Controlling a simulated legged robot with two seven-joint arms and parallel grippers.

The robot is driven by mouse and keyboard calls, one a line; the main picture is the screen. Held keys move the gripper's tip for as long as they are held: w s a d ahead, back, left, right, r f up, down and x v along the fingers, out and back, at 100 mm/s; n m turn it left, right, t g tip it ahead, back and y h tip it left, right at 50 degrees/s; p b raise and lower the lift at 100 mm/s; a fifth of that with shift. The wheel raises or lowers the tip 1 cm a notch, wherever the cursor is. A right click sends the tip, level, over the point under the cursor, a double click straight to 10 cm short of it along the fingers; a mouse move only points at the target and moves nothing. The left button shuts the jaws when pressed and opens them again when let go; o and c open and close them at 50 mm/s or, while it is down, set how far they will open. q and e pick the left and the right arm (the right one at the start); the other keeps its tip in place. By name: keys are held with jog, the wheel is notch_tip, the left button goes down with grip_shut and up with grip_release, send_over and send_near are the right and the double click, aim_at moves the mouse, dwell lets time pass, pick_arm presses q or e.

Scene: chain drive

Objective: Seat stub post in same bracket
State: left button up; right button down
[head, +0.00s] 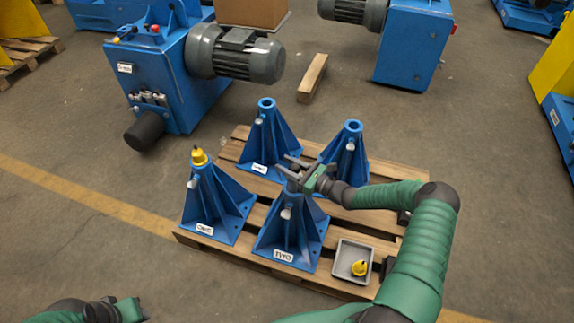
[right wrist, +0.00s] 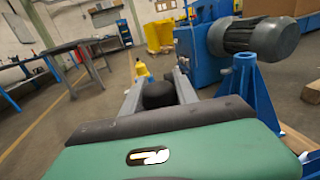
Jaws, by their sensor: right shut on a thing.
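My right gripper (head: 293,168) is over the top of the blue bracket labelled TWO (head: 285,240), its fingers pointing left. In the right wrist view it is shut on a dark, round-topped thing (right wrist: 158,94), which I take for the stub post. The gripper hides the bracket's socket, so I cannot tell whether the post is in it. The bracket at left (head: 212,212) has a yellow piece (head: 199,157) upright in its top, also seen in the right wrist view (right wrist: 141,70). My left gripper (head: 130,310) is low at left, its fingers unclear.
Two more blue brackets stand behind, at back left (head: 265,140) and back right (head: 348,150), with open tops. All stand on a wooden pallet (head: 215,250). A grey tray (head: 343,268) holds a small yellow piece (head: 360,268). A blue motor unit (head: 180,75) stands behind left.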

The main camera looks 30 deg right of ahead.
jog(key=shift+f+b, duration=2.35)
jog(key=shift+f, duration=0.8)
jog(key=c, duration=0.9)
grip_release()
jog(key=shift+f, duration=0.25)
jog(key=p+v, duration=0.3)
jog(key=v, duration=1.4)
jog(key=shift+w+a+r, duration=0.1)
jog(key=shift+a, duration=0.05)
